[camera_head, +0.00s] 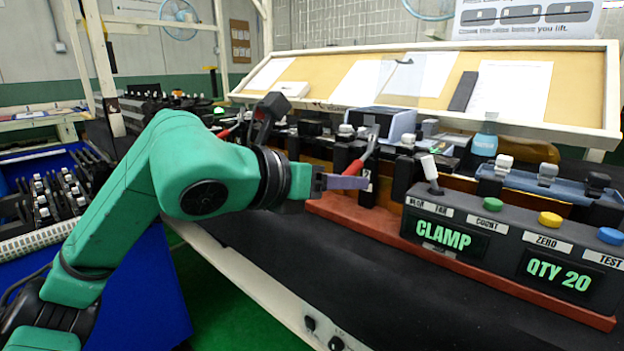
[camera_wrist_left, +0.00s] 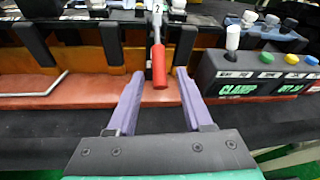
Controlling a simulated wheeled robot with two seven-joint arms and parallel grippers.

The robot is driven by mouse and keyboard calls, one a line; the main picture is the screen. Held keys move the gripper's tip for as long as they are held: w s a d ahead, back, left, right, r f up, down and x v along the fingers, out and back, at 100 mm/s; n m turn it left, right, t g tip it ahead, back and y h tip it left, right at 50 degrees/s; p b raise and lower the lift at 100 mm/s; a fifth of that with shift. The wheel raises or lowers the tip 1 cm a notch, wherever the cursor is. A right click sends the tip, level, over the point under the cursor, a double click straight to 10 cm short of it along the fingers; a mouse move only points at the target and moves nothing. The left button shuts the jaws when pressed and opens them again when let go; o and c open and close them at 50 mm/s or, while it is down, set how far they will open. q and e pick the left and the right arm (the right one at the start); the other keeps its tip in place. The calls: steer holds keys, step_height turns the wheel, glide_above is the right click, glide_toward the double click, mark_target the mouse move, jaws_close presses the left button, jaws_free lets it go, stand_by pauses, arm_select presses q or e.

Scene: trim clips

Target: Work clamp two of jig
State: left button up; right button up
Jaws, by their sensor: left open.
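Clamp two has a red-gripped lever (camera_head: 362,158) that stands out from the jig (camera_head: 400,222) in the head view. In the left wrist view the red handle (camera_wrist_left: 159,76) hangs below a label reading 2 (camera_wrist_left: 157,7). My left gripper (camera_head: 350,182) is open, with purple fingers. In the wrist view its fingertips (camera_wrist_left: 159,92) lie to either side of the red handle, with clear gaps and no visible contact. The clamp's base is partly hidden behind the lever. My right gripper is in neither view.
A control box (camera_head: 515,243) reads CLAMP and QTY 20, with a white toggle (camera_head: 430,170) and coloured buttons, right of the lever. Another red handle (camera_head: 228,131) shows behind my left arm. A blue bin (camera_head: 150,290) stands left. The dark bench front (camera_head: 330,270) is clear.

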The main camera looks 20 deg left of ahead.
arm_select(q)
steer(key=b+v, duration=0.1)
steer(key=v, duration=1.2)
steer(key=shift+s+b, duration=0.25)
steer(key=shift+b, duration=0.1)
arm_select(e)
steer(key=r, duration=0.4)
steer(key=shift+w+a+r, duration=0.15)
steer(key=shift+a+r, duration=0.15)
arm_select(q)
steer(key=shift+a, duration=0.1)
